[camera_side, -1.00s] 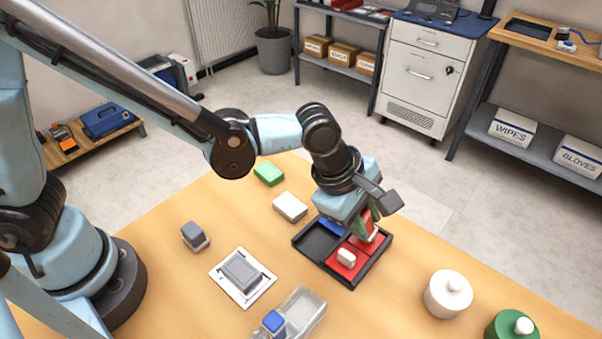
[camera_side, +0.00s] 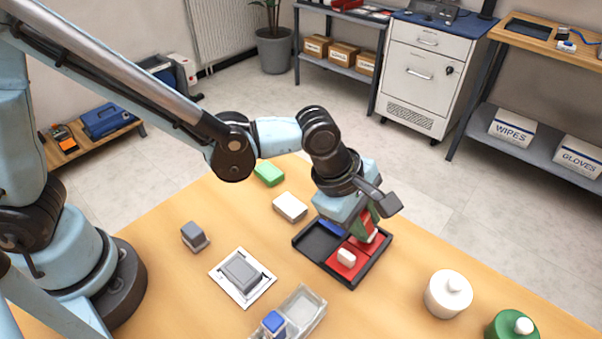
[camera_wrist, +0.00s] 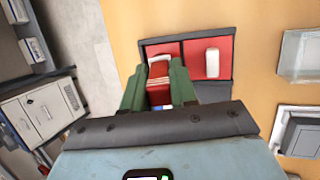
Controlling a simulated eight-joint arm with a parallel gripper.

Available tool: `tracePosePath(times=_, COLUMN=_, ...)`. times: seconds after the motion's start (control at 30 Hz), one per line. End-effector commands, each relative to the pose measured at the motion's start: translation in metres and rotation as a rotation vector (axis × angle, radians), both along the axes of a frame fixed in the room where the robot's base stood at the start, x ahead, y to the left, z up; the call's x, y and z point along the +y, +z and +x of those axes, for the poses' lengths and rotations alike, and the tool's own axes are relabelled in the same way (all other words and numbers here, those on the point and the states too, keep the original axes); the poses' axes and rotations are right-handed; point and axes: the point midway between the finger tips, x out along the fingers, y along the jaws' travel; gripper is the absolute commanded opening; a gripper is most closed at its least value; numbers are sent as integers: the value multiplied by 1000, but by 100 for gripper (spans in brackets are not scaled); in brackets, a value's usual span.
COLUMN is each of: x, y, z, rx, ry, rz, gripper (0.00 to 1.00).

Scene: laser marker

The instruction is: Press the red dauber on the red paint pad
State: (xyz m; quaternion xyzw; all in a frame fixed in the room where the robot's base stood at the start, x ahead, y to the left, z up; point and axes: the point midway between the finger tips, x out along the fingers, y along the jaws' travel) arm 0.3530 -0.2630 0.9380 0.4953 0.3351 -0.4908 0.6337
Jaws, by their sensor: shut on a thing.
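My gripper (camera_side: 366,226) has green fingers shut on the red dauber (camera_side: 371,230), a red block with a white end. It also shows between the green fingers in the wrist view (camera_wrist: 159,85). The dauber is low over the red paint pad (camera_side: 380,241) in the right-hand part of the black tray (camera_side: 354,286). Its lower end is partly hidden by the fingers, so I cannot tell whether it touches the pad. In the wrist view the red pad (camera_wrist: 168,49) shows behind the dauber. Beside it is a red square (camera_wrist: 222,72) with a white block (camera_wrist: 212,62) on it.
The tray also has a dark part (camera_side: 318,242) and a blue part (camera_side: 333,227). A white block (camera_side: 290,207), green block (camera_side: 269,174), grey block (camera_side: 195,237), grey piece on a white plate (camera_side: 242,273), clear box (camera_side: 304,305) and white jar (camera_side: 448,294) stand around it.

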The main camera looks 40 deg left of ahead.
Motion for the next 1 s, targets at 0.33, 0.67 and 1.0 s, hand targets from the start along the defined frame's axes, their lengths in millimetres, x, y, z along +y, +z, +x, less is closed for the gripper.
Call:
tracePosePath(times=0.33, x=0, y=0, z=0, rx=2, ry=0, rz=3, gripper=0)
tracePosePath(times=0.67, x=0, y=22, z=0, rx=2, ry=0, rz=2, gripper=0)
tracePosePath(times=1.0, x=0, y=47, z=0, rx=1, ry=0, rz=1, gripper=0)
